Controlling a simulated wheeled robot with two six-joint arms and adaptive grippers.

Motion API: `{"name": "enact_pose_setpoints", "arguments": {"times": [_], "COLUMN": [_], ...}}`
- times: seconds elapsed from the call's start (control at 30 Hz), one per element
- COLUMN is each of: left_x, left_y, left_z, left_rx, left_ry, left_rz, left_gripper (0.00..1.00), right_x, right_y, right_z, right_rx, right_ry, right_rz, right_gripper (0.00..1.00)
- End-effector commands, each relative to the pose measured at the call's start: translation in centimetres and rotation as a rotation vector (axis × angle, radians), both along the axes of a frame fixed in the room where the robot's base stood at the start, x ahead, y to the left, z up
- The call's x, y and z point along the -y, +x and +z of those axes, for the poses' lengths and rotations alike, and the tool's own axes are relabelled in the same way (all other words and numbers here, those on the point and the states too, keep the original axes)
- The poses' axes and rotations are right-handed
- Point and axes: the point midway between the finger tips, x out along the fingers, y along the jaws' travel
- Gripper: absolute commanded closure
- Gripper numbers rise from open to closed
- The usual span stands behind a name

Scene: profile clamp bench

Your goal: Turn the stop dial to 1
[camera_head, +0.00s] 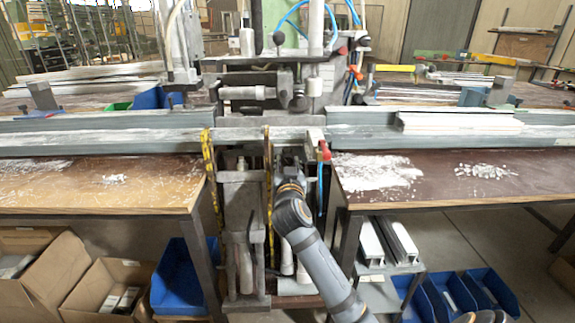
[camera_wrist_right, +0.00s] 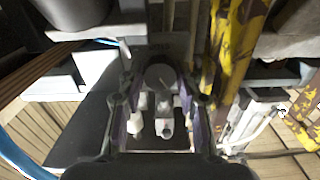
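The stop dial (camera_wrist_right: 160,76) is a round grey knob on a dark panel, seen in the right wrist view with a faint line on its face. Faint marks lie above it, too small to read. My right gripper (camera_wrist_right: 160,88) has its two fingers apart, one on each side of the dial; I cannot tell whether they touch it. In the head view my right gripper (camera_head: 287,158) is at the front of the machine's centre, and it and the arm hide the dial. My left gripper is not in view.
Small pale fittings (camera_wrist_right: 164,104) sit below the dial between my fingers. The clamp bench (camera_head: 110,138) spans the back. Wooden tables (camera_head: 100,190) flank the machine, with blue bins (camera_head: 180,280) below.

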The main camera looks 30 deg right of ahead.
Motion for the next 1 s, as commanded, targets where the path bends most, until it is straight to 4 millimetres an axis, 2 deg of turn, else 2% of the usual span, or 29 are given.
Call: {"name": "enact_pose_setpoints", "arguments": {"times": [0.03,0.17,0.53,0.67,0.77,1.0], "left_x": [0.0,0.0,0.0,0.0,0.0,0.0], "left_y": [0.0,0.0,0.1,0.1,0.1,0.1], "left_z": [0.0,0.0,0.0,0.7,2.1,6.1], "left_rx": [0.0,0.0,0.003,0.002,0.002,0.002], "left_ry": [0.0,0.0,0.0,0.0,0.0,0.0], "left_rz": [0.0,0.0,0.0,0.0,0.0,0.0], "left_gripper": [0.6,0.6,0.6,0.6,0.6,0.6], "right_x": [0.0,0.0,0.0,0.0,0.0,0.0], "right_y": [0.0,0.0,0.0,0.0,0.0,0.0], "right_z": [0.0,0.0,0.0,0.2,0.5,0.8], "right_rx": [-0.001,-0.001,-0.001,-0.031,-0.104,-0.383], "right_ry": [0.001,0.001,-0.001,-0.048,-0.164,-0.615], "right_rz": [0.0,0.0,0.0,0.0,0.001,0.001], "right_gripper": [0.6,0.42,0.42,0.42,0.42,0.42]}}
